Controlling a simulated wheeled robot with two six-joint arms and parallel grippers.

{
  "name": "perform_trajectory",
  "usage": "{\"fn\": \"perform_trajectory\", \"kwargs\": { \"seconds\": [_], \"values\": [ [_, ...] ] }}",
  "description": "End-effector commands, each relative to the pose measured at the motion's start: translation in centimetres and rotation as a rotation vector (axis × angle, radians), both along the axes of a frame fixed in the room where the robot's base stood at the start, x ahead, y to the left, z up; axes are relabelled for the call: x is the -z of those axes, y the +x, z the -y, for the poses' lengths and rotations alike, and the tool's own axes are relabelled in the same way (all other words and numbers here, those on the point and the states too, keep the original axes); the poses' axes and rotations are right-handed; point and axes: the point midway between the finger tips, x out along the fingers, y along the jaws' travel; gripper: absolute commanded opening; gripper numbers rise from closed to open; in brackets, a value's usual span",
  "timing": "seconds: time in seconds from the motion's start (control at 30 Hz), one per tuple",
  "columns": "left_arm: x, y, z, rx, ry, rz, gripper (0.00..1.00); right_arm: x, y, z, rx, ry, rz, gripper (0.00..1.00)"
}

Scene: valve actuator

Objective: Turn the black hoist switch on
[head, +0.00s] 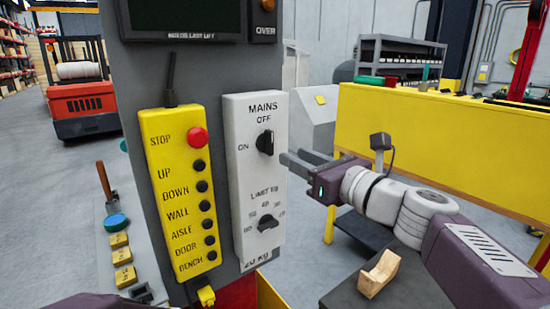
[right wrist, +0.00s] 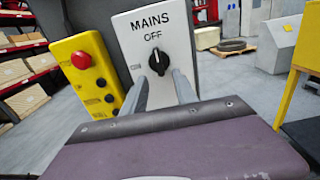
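The black hoist switch (head: 265,143) is a rotary knob on a white panel (head: 236,190), under the words MAINS and OFF, with ON at its left. Its grip stands roughly upright, towards OFF. The knob also shows in the right wrist view (right wrist: 159,62). My right gripper (head: 288,164) is to the right of the panel at about the knob's height, apart from the knob. In the right wrist view its two fingers are spread and empty, pointing at the panel, with the knob seen between them. My left gripper is not in view.
A second black knob (head: 268,222) sits lower on the white panel. A yellow pendant (head: 180,190) with a red stop button (head: 197,137) and several black buttons hangs beside it at the left. A yellow bench (head: 440,150) stands at the right, behind my right arm.

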Motion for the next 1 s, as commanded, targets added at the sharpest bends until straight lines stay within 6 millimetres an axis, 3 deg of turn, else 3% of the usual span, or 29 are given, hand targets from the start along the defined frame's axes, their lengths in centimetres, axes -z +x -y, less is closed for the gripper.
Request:
{"fn": "perform_trajectory", "kwargs": {
  "seconds": [0.4,0.73,0.77,0.87,1.0],
  "values": [
    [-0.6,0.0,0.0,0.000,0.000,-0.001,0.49,0.1,6.2,-4.6,-0.002,-0.002,-0.003,0.35],
    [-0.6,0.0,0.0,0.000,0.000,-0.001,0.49,0.1,6.9,-5.0,0.000,-0.003,-0.002,0.35],
    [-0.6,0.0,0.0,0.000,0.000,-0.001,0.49,0.1,6.9,-5.0,0.000,-0.003,-0.002,0.32],
    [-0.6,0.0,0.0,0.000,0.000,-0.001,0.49,0.1,6.8,-5.0,0.000,-0.003,-0.002,0.04],
    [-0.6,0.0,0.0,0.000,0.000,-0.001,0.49,0.1,6.9,-5.0,0.000,-0.003,-0.003,0.00]
  ]
}}
